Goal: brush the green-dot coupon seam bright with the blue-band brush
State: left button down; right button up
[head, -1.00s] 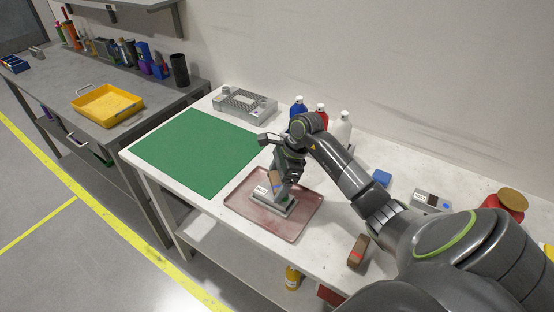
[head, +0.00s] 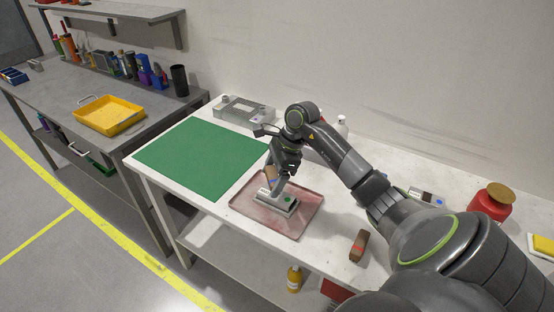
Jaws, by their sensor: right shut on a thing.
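The coupon (head: 290,207) is a small grey block with a green dot (head: 287,198) on its top. It lies in a reddish shallow tray (head: 303,224) on the white bench. My right gripper (head: 272,170) is shut on a brown brush (head: 270,175), just above the far left part of the coupon. The brush's band is too small to make out now, and the gripper partly hides it. I cannot tell whether the bristles touch the seam. My left gripper is not in view.
A second brown brush with a red band (head: 359,246) lies right of the tray. A green mat (head: 198,158) covers the bench's left. A grey fixture (head: 244,108) stands behind it. A red jar (head: 492,202) is at the right. A yellow tray (head: 110,115) is on the other bench.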

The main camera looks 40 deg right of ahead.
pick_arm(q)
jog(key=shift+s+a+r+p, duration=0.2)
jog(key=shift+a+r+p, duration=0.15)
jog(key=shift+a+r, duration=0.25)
pick_arm(e)
jog(key=shift+r, duration=1.45)
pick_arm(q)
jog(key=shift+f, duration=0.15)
pick_arm(e)
jog(key=shift+f, duration=0.1)
